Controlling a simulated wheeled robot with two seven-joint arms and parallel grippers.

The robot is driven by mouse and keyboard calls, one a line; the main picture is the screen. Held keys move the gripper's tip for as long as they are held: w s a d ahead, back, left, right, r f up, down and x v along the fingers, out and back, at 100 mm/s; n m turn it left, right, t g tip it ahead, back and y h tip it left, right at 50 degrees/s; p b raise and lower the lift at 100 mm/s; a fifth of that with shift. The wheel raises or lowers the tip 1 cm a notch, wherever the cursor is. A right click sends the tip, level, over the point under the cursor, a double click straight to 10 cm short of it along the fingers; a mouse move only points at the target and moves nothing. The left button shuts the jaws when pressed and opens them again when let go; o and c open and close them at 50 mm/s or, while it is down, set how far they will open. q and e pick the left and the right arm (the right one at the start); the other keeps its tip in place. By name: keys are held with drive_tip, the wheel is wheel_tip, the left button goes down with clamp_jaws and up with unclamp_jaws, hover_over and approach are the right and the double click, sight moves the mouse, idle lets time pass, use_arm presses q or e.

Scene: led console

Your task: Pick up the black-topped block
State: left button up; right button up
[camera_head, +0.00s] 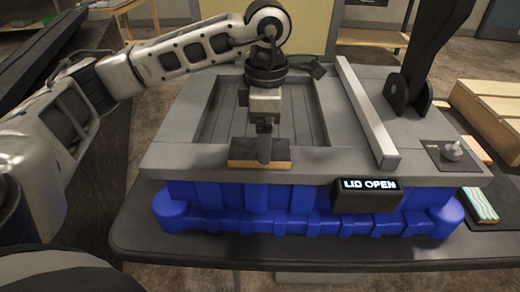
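The black-topped block (242,152), with a light wooden front edge, is at the front rim of the grey console top. I cannot tell whether it rests on the rim or is just above it. My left gripper (265,150) points down at the middle of the block, with a finger in front of the block's near side. The far finger is hidden, so I cannot tell whether the gripper is closed on the block. My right gripper is not in view.
The console (165,155) has a recessed slatted bay, a blue base (300,205) and a display (366,194) reading "LID OPEN". A grey bar (368,115) and a black upright arm (430,55) stand to the right. A wooden crate (490,110) and a wavy-patterned block (480,204) lie at the right.

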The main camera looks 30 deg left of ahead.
use_arm(q)
wheel_tip(320, 180, down, 3)
drive_tip(key=shift+f, duration=0.2)
drive_tip(key=shift+c, duration=0.3)
drive_tip(key=shift+w, duration=0.1)
drive_tip(key=c, duration=1.1)
drive_tip(key=shift+o, duration=0.2)
drive_tip(key=shift+r, duration=0.1)
